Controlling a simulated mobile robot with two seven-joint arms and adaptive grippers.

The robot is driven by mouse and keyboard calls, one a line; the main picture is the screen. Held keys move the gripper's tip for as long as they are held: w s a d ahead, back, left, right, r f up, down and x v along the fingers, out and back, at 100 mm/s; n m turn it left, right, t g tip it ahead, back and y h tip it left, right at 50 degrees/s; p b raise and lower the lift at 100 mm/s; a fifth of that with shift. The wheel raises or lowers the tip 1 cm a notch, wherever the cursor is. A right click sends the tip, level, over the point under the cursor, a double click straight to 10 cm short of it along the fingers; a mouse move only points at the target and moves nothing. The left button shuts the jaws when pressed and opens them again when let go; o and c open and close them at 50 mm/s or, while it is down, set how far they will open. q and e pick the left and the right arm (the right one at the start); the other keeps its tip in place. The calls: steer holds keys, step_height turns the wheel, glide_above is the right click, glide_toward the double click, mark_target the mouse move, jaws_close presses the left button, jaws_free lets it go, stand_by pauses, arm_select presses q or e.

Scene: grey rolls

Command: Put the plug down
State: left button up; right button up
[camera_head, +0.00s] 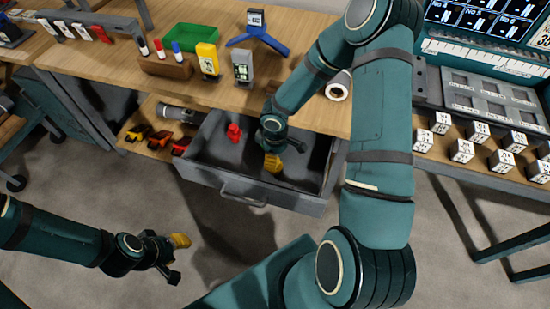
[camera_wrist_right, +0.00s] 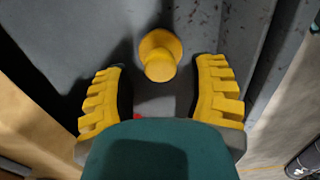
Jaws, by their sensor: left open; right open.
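A yellow plug (camera_wrist_right: 160,56) with a rounded knob shape is in the right wrist view, against the grey inside of the open drawer (camera_head: 245,190). My right gripper (camera_head: 285,155) reaches down into the drawer. In the wrist view its yellow ridged fingers (camera_wrist_right: 160,95) are spread wide, with the plug just beyond and between them, apart from both. In the head view the plug cannot be told surely from the yellow fingers. My left gripper (camera_head: 177,257) is open and empty above the floor at the lower left.
A red piece (camera_head: 234,132) lies in the drawer's back left. The wooden bench (camera_head: 120,60) above holds a yellow device (camera_head: 207,58), a marker block (camera_head: 166,66) and a blue stand (camera_head: 257,36). A white roll (camera_head: 338,88) is near its edge. Several white cubes (camera_head: 462,150) stand at right.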

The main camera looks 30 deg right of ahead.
step_height(320, 180, up, 10)
steer(key=p, duration=0.3)
arm_select(q)
step_height(320, 180, up, 3)
steer(key=shift+w+f, duration=0.1)
steer(key=shift+w, duration=0.05)
arm_select(e)
steer(key=s+a+f+m+y, duration=0.1)
steer(key=s+a+f+m, duration=0.1)
steer(key=a, duration=0.3)
steer(key=s+a+f+m+t+y, duration=0.1)
steer(key=s+a+f+m, duration=0.2)
steer(key=s+a+m, duration=0.1)
steer(key=s+a+f+m+y, duration=0.1)
steer(key=s+a+f+m, duration=0.2)
steer(key=a, duration=0.5)
steer(key=shift+s+a+m+t+y, duration=0.2)
steer(key=shift+s+m+t+y, duration=0.15)
steer(key=shift+s, duration=0.3)
arm_select(q)
steer(key=shift+c, duration=0.4)
arm_select(e)
steer(key=shift+f, duration=0.1)
